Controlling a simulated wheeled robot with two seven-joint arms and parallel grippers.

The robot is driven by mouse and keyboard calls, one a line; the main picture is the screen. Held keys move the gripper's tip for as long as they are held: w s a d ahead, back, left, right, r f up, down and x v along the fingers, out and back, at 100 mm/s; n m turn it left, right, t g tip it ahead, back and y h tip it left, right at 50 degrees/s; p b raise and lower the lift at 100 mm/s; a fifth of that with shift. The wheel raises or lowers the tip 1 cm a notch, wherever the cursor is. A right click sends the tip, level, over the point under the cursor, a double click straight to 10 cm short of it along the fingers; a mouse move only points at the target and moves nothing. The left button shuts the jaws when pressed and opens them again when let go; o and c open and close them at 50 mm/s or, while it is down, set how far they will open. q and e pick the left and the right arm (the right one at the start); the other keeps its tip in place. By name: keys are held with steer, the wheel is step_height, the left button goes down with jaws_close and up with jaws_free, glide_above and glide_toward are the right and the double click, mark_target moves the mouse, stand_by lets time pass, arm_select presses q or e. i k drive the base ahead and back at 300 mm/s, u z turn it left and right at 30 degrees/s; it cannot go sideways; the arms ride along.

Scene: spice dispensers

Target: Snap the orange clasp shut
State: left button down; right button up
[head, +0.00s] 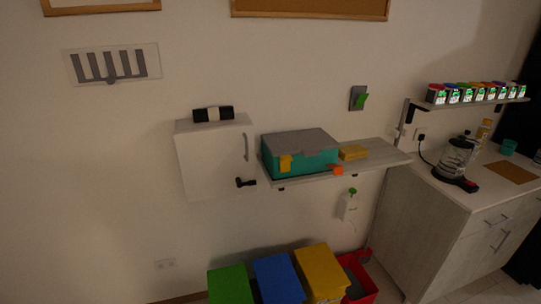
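A teal box (305,161) with a grey lid (300,142) sits on the left part of a wall shelf. The orange clasp (337,170) is at the box's lower right front, near the shelf edge. It appears folded down and away from the lid, though it is small in view. A yellow clasp (285,163) stands upright against the box's left front, reaching up near the lid edge. Neither of my grippers is in view.
The shelf (385,159) is bare right of a yellow block (353,152). A white cabinet (210,160) hangs left of the box. Green, blue (278,279) and yellow bins and a red crate (358,278) stand below. A counter (470,183) is at right.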

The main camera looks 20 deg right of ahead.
mark_target(337, 170)
steer(key=z, duration=0.85)
steer(key=k, duration=0.25)
steer(key=z, duration=0.25)
